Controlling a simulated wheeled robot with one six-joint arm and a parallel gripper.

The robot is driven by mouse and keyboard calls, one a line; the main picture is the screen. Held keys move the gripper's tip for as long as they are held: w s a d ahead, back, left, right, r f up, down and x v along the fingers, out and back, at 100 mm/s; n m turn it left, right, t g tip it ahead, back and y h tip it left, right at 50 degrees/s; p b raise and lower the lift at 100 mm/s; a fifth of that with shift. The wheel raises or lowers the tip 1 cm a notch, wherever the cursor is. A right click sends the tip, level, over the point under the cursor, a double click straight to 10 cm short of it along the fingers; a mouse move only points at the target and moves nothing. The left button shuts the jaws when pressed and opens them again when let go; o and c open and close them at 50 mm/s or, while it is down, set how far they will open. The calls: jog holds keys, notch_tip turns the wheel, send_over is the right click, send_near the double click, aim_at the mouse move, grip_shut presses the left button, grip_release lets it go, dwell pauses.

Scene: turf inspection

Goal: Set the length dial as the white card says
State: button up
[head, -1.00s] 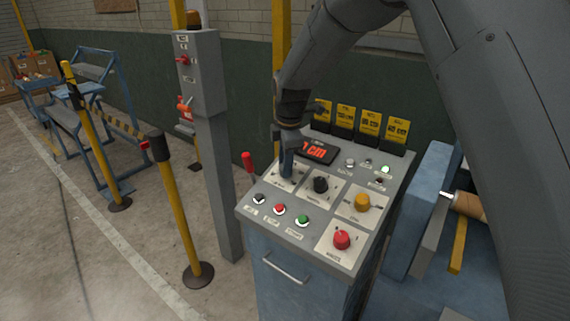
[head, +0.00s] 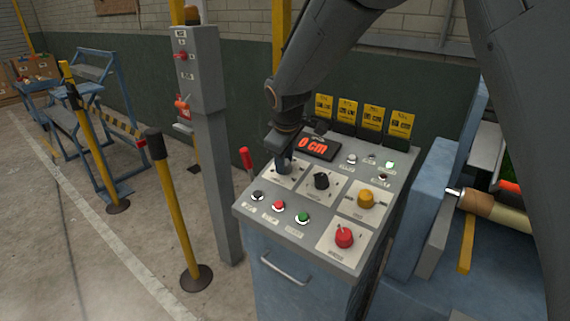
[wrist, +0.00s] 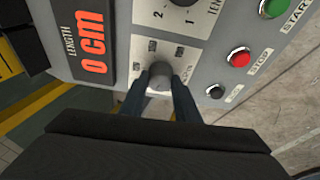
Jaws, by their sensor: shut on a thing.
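My gripper (head: 284,166) points down at the back-left dial plate (head: 272,179) of the grey control panel. In the wrist view its two fingers (wrist: 160,88) are closed around a grey dial knob (wrist: 160,74). Small marks show around the knob, but the fingers hide part of the plate and I cannot read its label. The length display (head: 318,147) reads 0 cm in red; it also shows in the wrist view (wrist: 94,45). I cannot make out a white card in either view.
A black dial (head: 321,181), a yellow dial (head: 366,199) and a red dial (head: 344,237) share the panel. Push buttons (head: 278,206) line its front-left edge. Yellow cards (head: 373,117) stand along its back. A grey post (head: 214,130) rises at its left.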

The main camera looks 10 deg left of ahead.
jog(key=shift+m+b, duration=0.9)
jog(key=shift+m, duration=0.2)
jog(key=o, duration=1)
jog(key=shift+o, duration=0.2)
jog(key=shift+s+r, duration=0.1)
jog(key=a+b+v, duration=0.1)
jog(key=b+v, duration=0.1)
jog(key=v, duration=0.5)
jog(key=shift+s+d+r, duration=0.2)
jog(key=shift+s+d, duration=0.1)
jog(key=shift+d, duration=0.1)
